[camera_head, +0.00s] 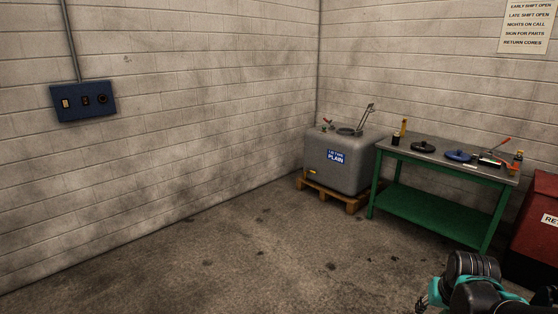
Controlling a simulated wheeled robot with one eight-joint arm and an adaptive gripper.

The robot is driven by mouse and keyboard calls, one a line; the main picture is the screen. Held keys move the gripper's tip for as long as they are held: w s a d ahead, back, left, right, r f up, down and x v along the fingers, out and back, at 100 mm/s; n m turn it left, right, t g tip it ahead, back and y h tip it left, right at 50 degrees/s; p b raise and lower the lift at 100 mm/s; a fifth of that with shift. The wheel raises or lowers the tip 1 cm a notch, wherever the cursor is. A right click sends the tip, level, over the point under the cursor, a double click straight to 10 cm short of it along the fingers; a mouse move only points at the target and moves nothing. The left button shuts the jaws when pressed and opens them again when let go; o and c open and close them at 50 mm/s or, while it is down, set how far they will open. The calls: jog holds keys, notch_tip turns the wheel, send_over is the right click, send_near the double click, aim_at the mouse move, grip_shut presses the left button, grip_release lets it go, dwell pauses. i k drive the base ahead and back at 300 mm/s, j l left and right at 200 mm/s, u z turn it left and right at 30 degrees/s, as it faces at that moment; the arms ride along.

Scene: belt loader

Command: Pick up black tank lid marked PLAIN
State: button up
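A round black lid (423,147) lies flat on the top of the green workbench (415,169), left of a blue lid (458,156). No marking on the black lid is readable from here. A grey tank (325,167) stands left of the bench, with a blue label (337,157) that seems to read "LID TYPE PLAIN". My gripper (421,304) is partly in view at the bottom right, dark and small, beside my teal and black arm. It is well in front of the bench and far from the lid. Its fingers are too unclear to judge.
The tank stands on a wooden pallet (353,206). A dark red box (535,225) stands at right.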

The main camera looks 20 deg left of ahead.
aim_at(423, 146)
jog(key=u, duration=0.4)
jog(key=i, duration=2)
jog(key=i+j+z, duration=0.15)
jog(key=i+z, duration=0.2)
jog(key=i, duration=0.2)
jog(key=i+j+z, duration=0.35)
jog(key=i, duration=0.2)
jog(key=i+j+z, duration=0.3)
jog(key=i, duration=0.25)
jog(key=i+j+z, duration=0.75)
jog(key=j, duration=0.15)
jog(key=j+z, duration=0.25)
jog(key=i+j+z, duration=0.25)
jog(key=j, duration=0.25)
jog(key=k, duration=0.1)
